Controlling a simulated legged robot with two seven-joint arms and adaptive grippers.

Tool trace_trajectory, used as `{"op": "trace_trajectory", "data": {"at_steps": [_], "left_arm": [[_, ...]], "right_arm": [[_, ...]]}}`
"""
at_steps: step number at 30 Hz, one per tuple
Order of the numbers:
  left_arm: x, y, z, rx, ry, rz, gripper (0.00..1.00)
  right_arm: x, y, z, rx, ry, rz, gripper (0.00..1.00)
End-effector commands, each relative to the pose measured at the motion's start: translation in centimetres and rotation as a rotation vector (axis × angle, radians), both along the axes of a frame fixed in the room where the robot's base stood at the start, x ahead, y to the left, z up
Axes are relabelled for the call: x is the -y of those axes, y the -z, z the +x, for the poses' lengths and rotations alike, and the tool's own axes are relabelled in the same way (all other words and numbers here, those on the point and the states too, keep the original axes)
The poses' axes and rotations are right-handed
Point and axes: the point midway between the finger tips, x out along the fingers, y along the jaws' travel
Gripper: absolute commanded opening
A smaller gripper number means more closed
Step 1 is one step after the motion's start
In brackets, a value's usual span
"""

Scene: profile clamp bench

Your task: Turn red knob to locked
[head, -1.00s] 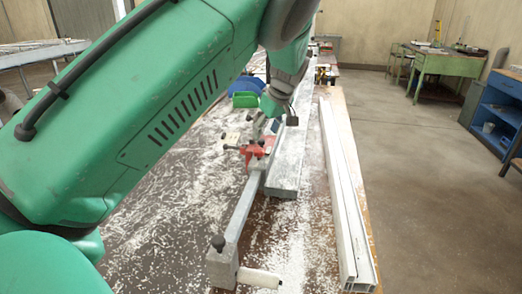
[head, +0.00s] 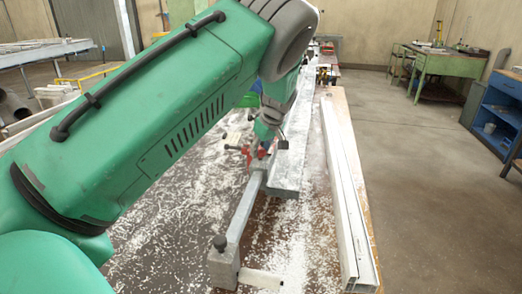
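The red knob (head: 247,154) belongs to a red clamp piece on a grey metal rail (head: 243,210) on the bench. It shows only in part, as my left wrist and gripper cover much of the clamp. My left gripper (head: 270,144) points down at the red clamp, right over it or against it. One dark fingertip shows to the right of the red part; the other finger is hidden or too small to make out. I cannot tell whether the fingers touch the knob. My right gripper is out of view.
A long white profile (head: 343,200) lies along the bench's right edge. A black-knobbed end block (head: 222,262) with a pale handle (head: 260,279) stands at the near end of the rail. White shavings cover the bench.

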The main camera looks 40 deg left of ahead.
Motion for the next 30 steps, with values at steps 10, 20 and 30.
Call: {"op": "trace_trajectory", "data": {"at_steps": [10, 20, 30], "left_arm": [[-0.1, -0.1, 0.1, 0.003, 0.028, 0.001, 0.02], [0.0, -0.3, 0.0, 0.004, 0.224, -0.002, 0.02], [-0.1, -0.4, 0.0, 0.007, 0.545, -0.002, 0.02]], "right_arm": [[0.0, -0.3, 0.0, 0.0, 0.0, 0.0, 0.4], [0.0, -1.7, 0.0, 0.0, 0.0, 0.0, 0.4], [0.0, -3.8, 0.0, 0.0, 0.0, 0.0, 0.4]]}}
